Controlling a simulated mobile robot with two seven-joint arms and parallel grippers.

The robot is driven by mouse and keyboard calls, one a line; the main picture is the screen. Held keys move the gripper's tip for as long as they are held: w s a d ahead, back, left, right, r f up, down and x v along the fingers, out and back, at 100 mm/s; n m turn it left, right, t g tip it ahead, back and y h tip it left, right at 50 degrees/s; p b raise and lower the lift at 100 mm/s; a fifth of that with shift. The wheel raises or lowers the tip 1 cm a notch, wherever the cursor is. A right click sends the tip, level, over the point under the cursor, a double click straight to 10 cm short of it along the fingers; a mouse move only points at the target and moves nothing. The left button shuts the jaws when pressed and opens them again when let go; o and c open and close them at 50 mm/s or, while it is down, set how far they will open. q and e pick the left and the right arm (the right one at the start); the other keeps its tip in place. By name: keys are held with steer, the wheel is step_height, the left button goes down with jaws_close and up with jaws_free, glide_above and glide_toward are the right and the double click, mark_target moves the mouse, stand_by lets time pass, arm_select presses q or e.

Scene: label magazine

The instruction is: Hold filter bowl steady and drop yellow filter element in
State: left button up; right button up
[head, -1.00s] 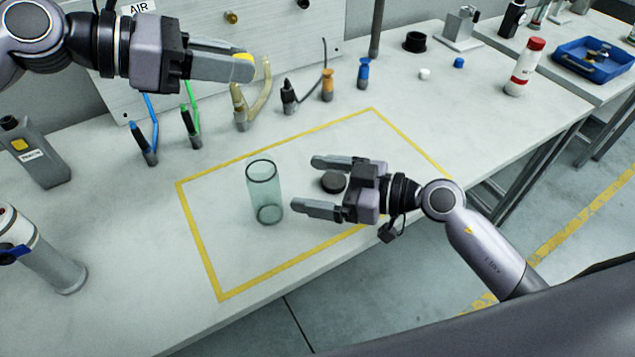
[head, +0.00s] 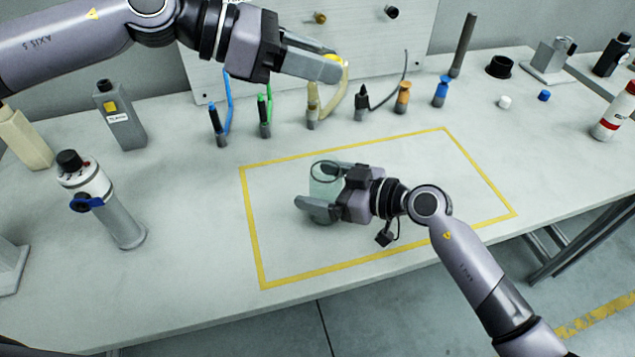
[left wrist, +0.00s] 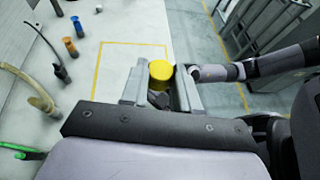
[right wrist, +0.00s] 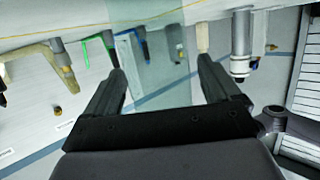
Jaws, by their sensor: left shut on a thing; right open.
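The clear greenish glass filter bowl (head: 319,187) stands upright on the bench inside the yellow outline. My right gripper (head: 332,187) is open with its fingers on either side of the bowl; I cannot tell whether they touch it. The right wrist view shows the bowl (right wrist: 150,50) between the two fingertips. My left gripper (head: 330,64) is shut on the yellow filter element (head: 334,57) and holds it high near the back panel, behind the bowl. The element (left wrist: 160,72) also shows between the fingers in the left wrist view.
Blue, green and beige hoses (head: 312,105) and small fittings stand along the back. A grey canister (head: 120,115) and a white-topped cylinder (head: 105,200) stand at left.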

steer(key=shift+w+a+f, duration=0.2)
steer(key=shift+w+a, duration=0.05)
steer(key=shift+a, duration=0.3)
steer(key=c, duration=1.1)
arm_select(q)
step_height(320, 180, down, 13)
stand_by(0.6)
steer(key=o, duration=1.1)
steer(key=v, duration=1.2)
